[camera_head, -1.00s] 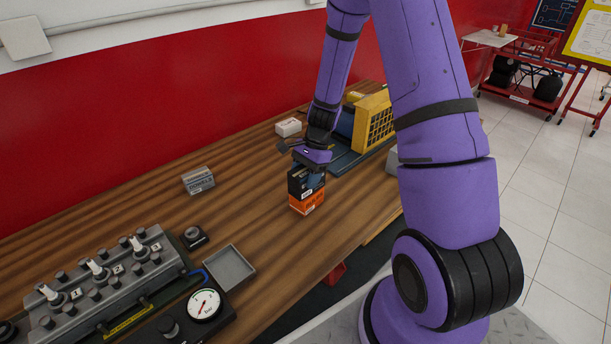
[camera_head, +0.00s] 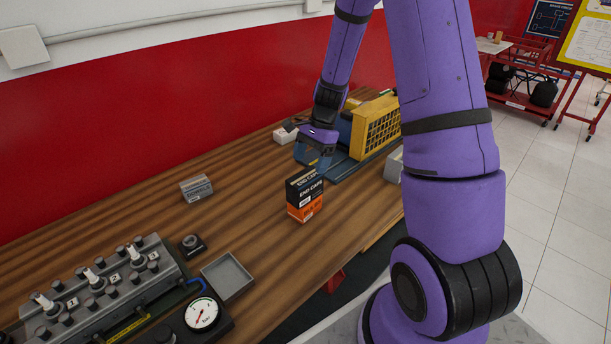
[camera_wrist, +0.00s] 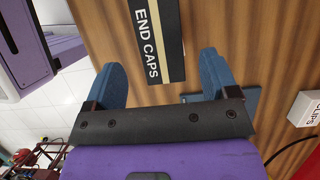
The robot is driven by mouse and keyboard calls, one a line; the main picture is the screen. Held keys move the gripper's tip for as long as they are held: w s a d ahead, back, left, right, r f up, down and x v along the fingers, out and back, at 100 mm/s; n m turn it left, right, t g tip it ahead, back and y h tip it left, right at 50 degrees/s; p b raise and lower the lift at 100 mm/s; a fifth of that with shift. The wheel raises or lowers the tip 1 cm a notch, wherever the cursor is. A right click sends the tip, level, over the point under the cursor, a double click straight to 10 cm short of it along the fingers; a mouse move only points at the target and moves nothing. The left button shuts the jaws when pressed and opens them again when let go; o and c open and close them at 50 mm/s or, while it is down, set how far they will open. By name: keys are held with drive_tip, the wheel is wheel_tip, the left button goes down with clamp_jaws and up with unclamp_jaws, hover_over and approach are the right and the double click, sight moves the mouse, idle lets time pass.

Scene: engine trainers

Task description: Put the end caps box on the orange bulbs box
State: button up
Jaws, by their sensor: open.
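The black end caps box (camera_head: 305,186) rests on top of the orange bulbs box (camera_head: 306,210) on the wooden bench. In the head view the two look roughly aligned. The end caps box also shows in the wrist view (camera_wrist: 158,40), with its lettered top facing the camera. My gripper (camera_head: 312,157) is open and empty, above and behind the stack, apart from it. In the wrist view my gripper's blue fingers (camera_wrist: 160,82) are spread wide, with the end caps box beyond and between them. The underside of the end caps box is hidden.
A grey box (camera_head: 196,189) stands left on the bench, and a white box (camera_head: 285,134) stands behind my gripper. A yellow caged unit (camera_head: 375,128) is to the right. A grey tray (camera_head: 227,277) and a gauge panel (camera_head: 202,314) lie at the front left.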

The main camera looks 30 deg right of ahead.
drive_tip(key=v, duration=0.4)
drive_tip(key=shift+r, duration=0.5)
drive_tip(key=s+a+r+n+t+h, duration=0.1)
drive_tip(key=s+a+r+n, duration=0.35)
drive_tip(key=r, duration=0.35)
drive_tip(key=s+a+r+n+t+h, duration=0.1)
drive_tip(key=s+a+r+n, duration=0.25)
drive_tip(key=s+r, duration=0.4)
drive_tip(key=s+a+r+n+t+h, duration=0.1)
drive_tip(key=s+r+n+t, duration=0.1)
drive_tip(key=s+r+n, duration=0.2)
drive_tip(key=s+a+r+n+t+h, duration=0.1)
drive_tip(key=s+r+n+t, duration=0.1)
drive_tip(key=s, duration=0.7)
drive_tip(key=shift+a+r+n, duration=0.2)
drive_tip(key=shift+r+n, duration=0.7)
drive_tip(key=shift+s, duration=0.1)
